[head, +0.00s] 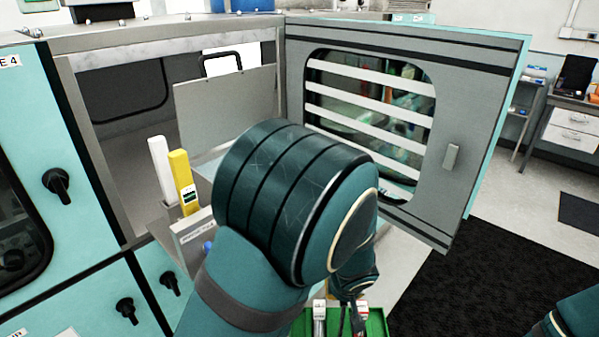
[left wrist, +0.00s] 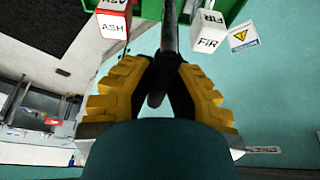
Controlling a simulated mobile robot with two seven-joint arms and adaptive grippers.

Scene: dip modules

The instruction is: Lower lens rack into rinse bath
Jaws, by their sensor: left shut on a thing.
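In the left wrist view my left gripper (left wrist: 163,72) is shut on a dark rod (left wrist: 168,30), its yellow-padded fingers on either side of it. What the rod belongs to is out of that view. In the head view my left arm fills the middle and hides much of the cabinet front; the gripper shows only partly as a dark shape above a green tray (head: 378,322). I cannot pick out a lens rack for certain. A bath inside the open cabinet is mostly hidden; a labelled grey block (head: 193,240) stands at its front. My right gripper is out of view.
The cabinet door (head: 482,130) stands open to the right. White (head: 160,172) and yellow (head: 184,180) upright pieces and a grey panel (head: 225,105) stand in the opening. Boxes marked ASH (left wrist: 113,25) and FIR (left wrist: 208,42) are at the green tray.

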